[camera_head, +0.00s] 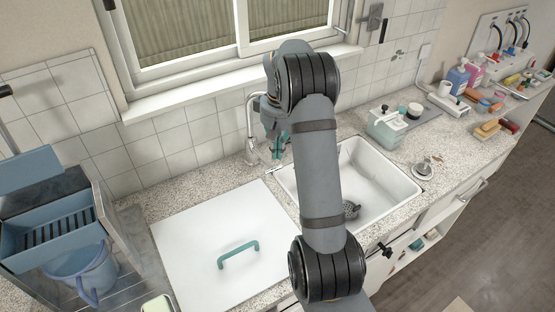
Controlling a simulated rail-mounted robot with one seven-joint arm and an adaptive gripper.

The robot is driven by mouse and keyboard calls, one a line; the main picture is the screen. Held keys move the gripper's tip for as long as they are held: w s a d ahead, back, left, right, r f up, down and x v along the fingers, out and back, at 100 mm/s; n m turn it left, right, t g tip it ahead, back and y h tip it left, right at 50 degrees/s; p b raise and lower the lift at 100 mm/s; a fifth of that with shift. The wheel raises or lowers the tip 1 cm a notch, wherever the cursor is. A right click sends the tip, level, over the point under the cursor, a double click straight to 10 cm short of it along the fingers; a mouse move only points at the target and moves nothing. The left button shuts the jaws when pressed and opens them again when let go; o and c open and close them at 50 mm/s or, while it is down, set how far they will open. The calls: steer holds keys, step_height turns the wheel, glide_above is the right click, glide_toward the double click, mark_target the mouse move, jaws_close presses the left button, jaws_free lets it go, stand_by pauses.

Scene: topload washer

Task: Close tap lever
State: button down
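The chrome tap (251,128) stands behind the sink, its tall curved spout rising near the tiled wall. Its lever is small and partly hidden near my gripper, so I cannot tell its position clearly. My gripper (280,147) hangs pointing down just right of the tap, above the sink's back left corner. Its teal fingers are small and partly behind my arm, so their opening and any contact with the lever are unclear. The white sink (385,165) lies under and right of my arm, with a dark drain strainer (351,209) inside.
A white cover with a teal handle (238,254) lies left of the sink. A blue box (50,213) and blue bucket (80,270) are at far left. A pale green container (386,127) and bottles (457,78) stand right of the sink. The window (210,40) is behind.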

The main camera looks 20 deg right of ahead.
steer(key=shift+w+f+p, duration=0.15)
steer(key=shift+f+p, duration=0.35)
steer(key=shift+f, duration=1.6)
steer(key=f+b, duration=0.2)
steer(key=b, duration=0.1)
steer(key=shift+s, duration=0.4)
step_height(320, 180, up, 14)
steer(key=p, duration=0.1)
glide_above(277, 168)
steer(key=s, duration=0.3)
steer(key=shift+s+d+f, duration=0.1)
steer(key=shift+d+f, duration=0.05)
steer(key=shift+d, duration=0.3)
